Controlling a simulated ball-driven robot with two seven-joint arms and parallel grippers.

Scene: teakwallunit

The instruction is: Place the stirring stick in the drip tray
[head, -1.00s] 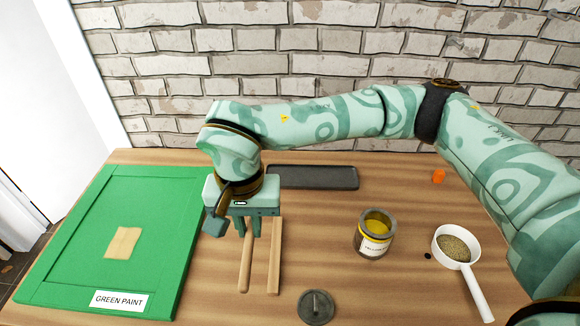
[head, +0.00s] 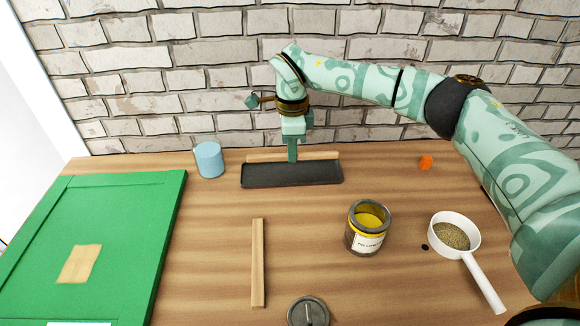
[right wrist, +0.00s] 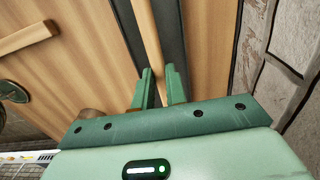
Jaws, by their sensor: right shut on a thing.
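My right gripper (head: 292,158) is shut on the stirring stick (head: 322,155), a pale wooden stick held level. In the head view the stick shows along the back edge of the black drip tray (head: 292,175). In the right wrist view the stick (right wrist: 148,35) runs between the fingertips (right wrist: 158,88), lengthwise over the dark tray (right wrist: 171,32). It appears close above the tray; I cannot tell whether it touches. The fingers hide the stick's middle. My left gripper is not in view.
Another wooden strip (head: 258,265) lies on the table in front of the tray. A blue cup (head: 209,160) stands left of it. A yellow paint can (head: 361,241), white strainer (head: 438,222), grey lid (head: 308,312), orange object (head: 426,162) and green panel (head: 125,210) surround clear table.

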